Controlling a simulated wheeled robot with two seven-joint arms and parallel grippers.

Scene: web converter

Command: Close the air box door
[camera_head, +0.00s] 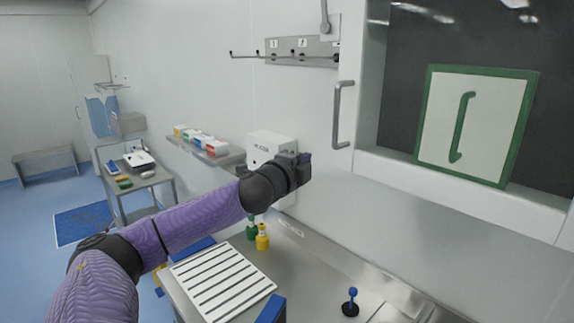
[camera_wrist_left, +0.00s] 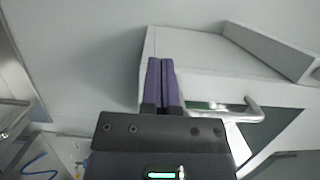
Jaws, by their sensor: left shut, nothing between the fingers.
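The white air box (camera_head: 440,200) fills the upper right of the head view. A dark area with a green-framed white panel (camera_head: 480,110) and green handle shows within its white frame. A silver bar handle (camera_head: 343,115) stands out at the box's left side. I cannot tell how far the door is open. My left gripper (camera_head: 306,168) is shut and empty, below and left of the silver handle, apart from it. In the left wrist view its purple fingers (camera_wrist_left: 161,82) are together, in front of a white box surface; a silver handle (camera_wrist_left: 243,112) is to their right. My right gripper is out of view.
Below is a steel worktop (camera_head: 310,265) with a slatted white tray (camera_head: 222,284), green and yellow bottles (camera_head: 262,238), and a black-based blue knob (camera_head: 350,302). A white wall unit (camera_head: 270,145) is behind my left wrist. A cart (camera_head: 140,185) stands at the left.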

